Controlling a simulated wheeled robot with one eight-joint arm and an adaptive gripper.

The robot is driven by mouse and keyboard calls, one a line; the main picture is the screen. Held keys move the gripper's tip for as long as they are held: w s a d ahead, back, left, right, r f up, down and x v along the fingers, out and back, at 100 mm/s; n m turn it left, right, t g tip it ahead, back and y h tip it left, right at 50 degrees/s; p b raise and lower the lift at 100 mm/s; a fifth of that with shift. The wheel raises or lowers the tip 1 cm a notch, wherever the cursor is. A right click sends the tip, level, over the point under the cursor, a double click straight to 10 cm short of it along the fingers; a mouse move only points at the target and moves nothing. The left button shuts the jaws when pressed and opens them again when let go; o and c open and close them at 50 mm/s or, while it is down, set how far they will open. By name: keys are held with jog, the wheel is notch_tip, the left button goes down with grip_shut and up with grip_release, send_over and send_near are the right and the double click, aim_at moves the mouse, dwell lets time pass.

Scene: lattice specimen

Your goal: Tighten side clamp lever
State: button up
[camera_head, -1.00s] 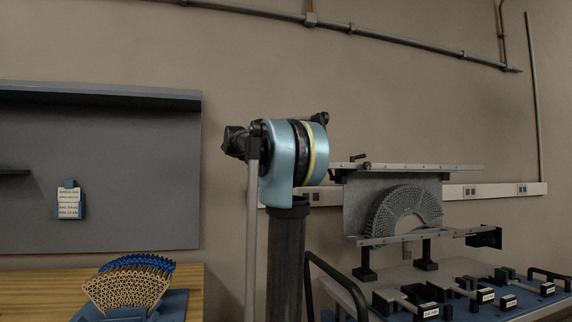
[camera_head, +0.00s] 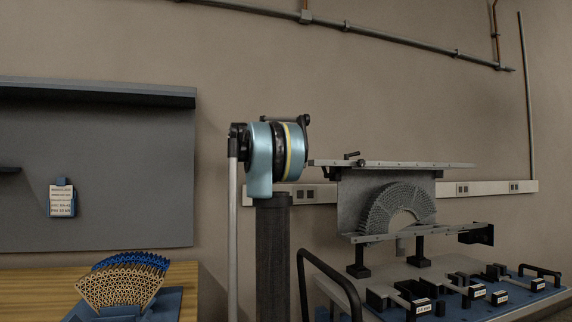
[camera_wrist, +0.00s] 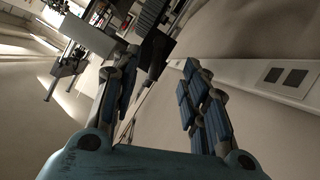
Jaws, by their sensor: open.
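A test fixture with an upper rail (camera_head: 420,165) and a lower rail (camera_head: 410,234) holds a grey arched lattice specimen (camera_head: 385,208) upright. A small black lever (camera_head: 353,156) sits at the left end of the upper rail. A black block (camera_head: 481,235) is at the right end of the lower rail. I cannot tell which part is the side clamp lever. My gripper (camera_wrist: 158,66) shows only in the wrist view, open, with its blue-padded fingers apart and nothing held. A dark part (camera_wrist: 155,50) shows beyond the fingertips; whether it belongs to the fixture is unclear.
Labelled black holders stand on a blue board (camera_head: 535,283) at lower right. A wall strip with sockets (camera_head: 310,194) runs behind the fixture and shows in the wrist view (camera_wrist: 285,78).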

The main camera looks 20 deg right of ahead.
aim_at(325, 168)
jog(key=x, duration=1)
jog(key=shift+d+f, duration=0.2)
jog(key=shift+d, duration=0.1)
jog(key=shift+s, duration=0.1)
grip_shut()
